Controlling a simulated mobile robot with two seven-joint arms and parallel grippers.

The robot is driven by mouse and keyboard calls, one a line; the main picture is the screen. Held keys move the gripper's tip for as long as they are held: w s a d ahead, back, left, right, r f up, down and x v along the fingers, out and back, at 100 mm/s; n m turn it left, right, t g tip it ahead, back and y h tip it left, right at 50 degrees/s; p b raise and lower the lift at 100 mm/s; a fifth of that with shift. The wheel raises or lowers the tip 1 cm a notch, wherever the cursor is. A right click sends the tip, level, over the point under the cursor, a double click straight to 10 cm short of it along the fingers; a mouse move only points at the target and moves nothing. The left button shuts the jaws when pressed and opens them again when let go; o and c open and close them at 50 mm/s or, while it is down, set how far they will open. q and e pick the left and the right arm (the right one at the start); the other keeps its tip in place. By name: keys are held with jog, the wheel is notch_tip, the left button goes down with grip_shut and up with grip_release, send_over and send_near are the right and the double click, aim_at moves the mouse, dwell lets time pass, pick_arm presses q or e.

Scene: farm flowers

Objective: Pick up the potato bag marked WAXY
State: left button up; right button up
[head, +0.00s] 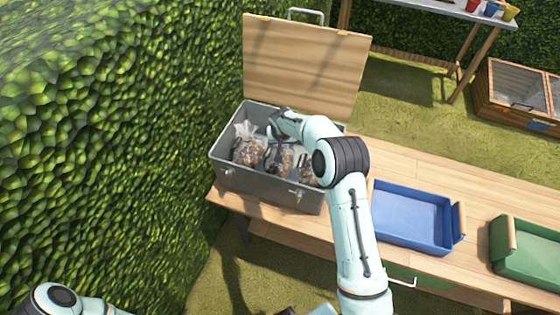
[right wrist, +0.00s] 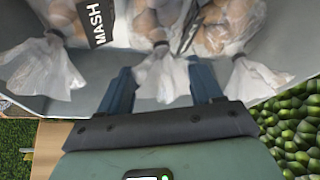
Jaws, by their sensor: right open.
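Three clear bags of potatoes with white tied necks sit in an open grey metal box (head: 260,184). In the right wrist view, the left bag (right wrist: 62,15) has a black label reading MASH. The middle bag (right wrist: 155,20) has a dark label seen nearly edge-on that I cannot read. The right bag (right wrist: 225,25) shows no label. I cannot read WAXY anywhere. My right gripper (right wrist: 162,72) is open, with its fingers on either side of the middle bag's gathered neck. In the head view my right gripper (head: 276,138) reaches into the box. My left gripper is out of view.
The box's wooden lid (head: 303,68) stands open behind. A blue tray (head: 448,240) and a green tray (head: 500,245) stand to the right on the wooden table (head: 405,160). A hedge (head: 100,150) rises close on the left.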

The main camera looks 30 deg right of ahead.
jog(key=p+x, duration=0.1)
jog(key=x, duration=0.4)
jog(key=shift+w+a+f+p, duration=0.1)
jog(key=shift+w+f+p, duration=0.05)
jog(key=shift+w+p, duration=0.15)
jog(key=shift+f, duration=0.35)
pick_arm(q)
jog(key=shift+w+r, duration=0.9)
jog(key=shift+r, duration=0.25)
pick_arm(e)
jog(key=shift+c, duration=0.3)
grip_shut()
jog(key=shift+r, duration=0.15)
